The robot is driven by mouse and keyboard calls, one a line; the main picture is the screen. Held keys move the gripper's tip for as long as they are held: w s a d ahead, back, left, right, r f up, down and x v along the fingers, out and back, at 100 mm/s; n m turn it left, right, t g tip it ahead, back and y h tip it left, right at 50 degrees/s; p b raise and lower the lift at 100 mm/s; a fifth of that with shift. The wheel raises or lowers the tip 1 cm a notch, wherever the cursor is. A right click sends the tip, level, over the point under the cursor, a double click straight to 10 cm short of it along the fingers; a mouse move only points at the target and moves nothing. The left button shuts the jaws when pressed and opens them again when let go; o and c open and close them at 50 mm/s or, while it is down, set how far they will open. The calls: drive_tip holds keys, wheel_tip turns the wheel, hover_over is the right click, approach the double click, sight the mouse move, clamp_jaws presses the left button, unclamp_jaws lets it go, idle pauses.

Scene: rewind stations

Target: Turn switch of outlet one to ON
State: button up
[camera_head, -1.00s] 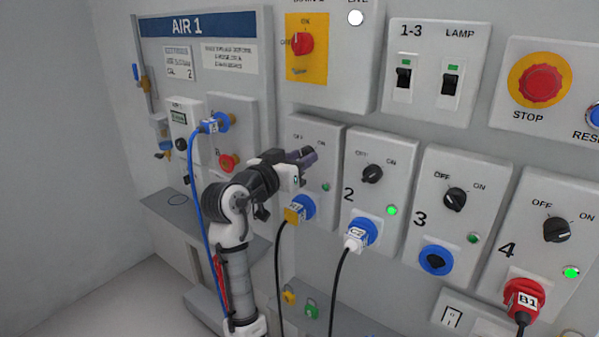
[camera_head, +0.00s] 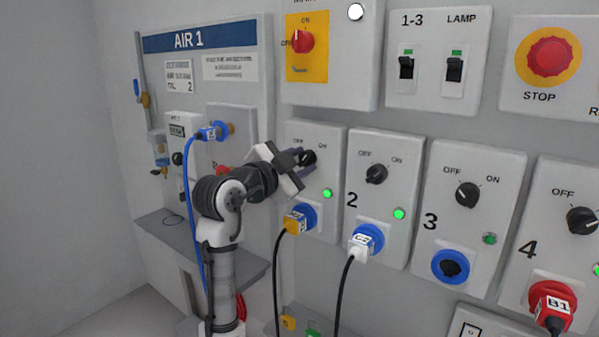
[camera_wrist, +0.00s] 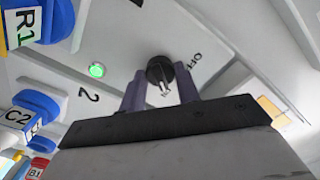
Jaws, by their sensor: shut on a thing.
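The outlet one switch (camera_head: 307,158) is a black round knob on the leftmost grey outlet panel, partly covered by my gripper in the head view. My gripper (camera_head: 299,160) is at this knob, its two purple fingers on either side of it. In the wrist view the knob (camera_wrist: 160,70) sits between the fingers of my gripper (camera_wrist: 160,92), which is shut on it. The knob's white pointer is turned away from the OFF label (camera_wrist: 195,62). The round lamp (camera_head: 327,193) below the knob glows bright green; the wrist view shows it lit too (camera_wrist: 97,70).
Outlet two's knob (camera_head: 376,174) and white plug (camera_head: 363,242) are close to the right. A blue hose (camera_head: 190,200) hangs behind my arm.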

drive_tip(key=shift+m+b, duration=0.3)
drive_tip(key=shift+m, duration=0.3)
drive_tip(key=o, duration=1)
drive_tip(key=b+v, duration=0.2)
drive_tip(key=v, duration=1.1)
drive_tip(key=shift+s+a, duration=0.25)
drive_tip(key=shift+s, duration=0.1)
drive_tip(key=shift+a+r, duration=0.1)
